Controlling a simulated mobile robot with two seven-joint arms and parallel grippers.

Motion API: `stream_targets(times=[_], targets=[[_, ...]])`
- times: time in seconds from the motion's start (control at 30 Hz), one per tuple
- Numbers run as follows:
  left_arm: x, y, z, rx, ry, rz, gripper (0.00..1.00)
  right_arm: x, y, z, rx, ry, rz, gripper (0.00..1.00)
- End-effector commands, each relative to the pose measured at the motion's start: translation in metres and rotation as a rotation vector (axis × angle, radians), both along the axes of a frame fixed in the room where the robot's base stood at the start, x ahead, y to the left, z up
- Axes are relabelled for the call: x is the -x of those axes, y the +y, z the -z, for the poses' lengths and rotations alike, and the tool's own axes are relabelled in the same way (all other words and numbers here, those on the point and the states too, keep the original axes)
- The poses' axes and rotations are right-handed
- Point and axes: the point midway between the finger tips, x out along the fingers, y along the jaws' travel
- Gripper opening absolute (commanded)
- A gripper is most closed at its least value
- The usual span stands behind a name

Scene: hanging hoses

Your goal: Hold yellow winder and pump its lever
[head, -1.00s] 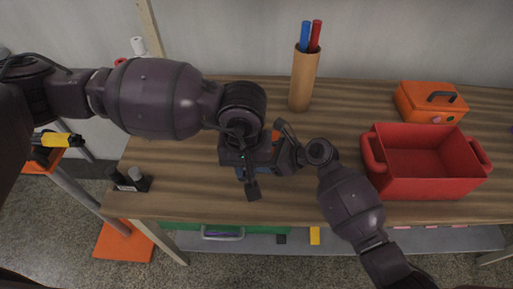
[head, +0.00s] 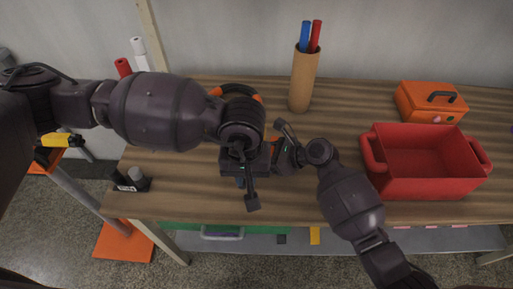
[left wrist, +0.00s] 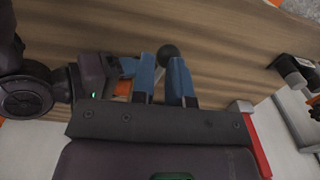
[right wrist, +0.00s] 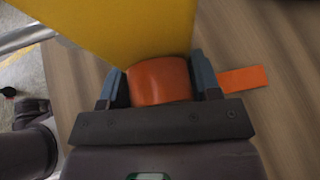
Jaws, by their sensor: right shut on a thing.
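The yellow winder (right wrist: 125,25) fills the top of the right wrist view as a large yellow body with an orange part (right wrist: 158,80) below it. My right gripper (right wrist: 160,85) is shut around that orange part. In the left wrist view my left gripper (left wrist: 163,72) has a narrow gap between its blue fingers. A dark round knob (left wrist: 168,54) shows at the fingertips; I cannot tell whether they touch it. In the head view both grippers are close together over the table, and my left arm hides most of the winder.
A red bin (head: 425,188) and an orange toolbox (head: 432,103) stand at the right of the wooden table (head: 200,205). A cardboard tube (head: 303,82) with blue and red rolls stands at the back. A small black holder (head: 132,181) is at the left edge. The front left surface is clear.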

Motion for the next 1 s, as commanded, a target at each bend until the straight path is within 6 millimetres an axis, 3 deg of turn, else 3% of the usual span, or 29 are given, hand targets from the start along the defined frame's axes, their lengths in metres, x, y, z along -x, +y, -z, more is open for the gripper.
stream_targets(times=[0.37,0.63,1.0], targets=[[0.000,0.000,0.002,0.000,0.000,0.000,0.15,0.000,0.001,0.000,-0.001,0.001,0.000,0.44],[-0.001,0.000,0.016,-0.001,0.002,-0.001,0.15,0.000,0.001,0.000,-0.001,0.001,0.000,0.44],[-0.002,-0.001,0.001,0.001,-0.001,0.000,0.15,0.000,0.001,0.000,-0.001,0.001,0.000,0.44]])
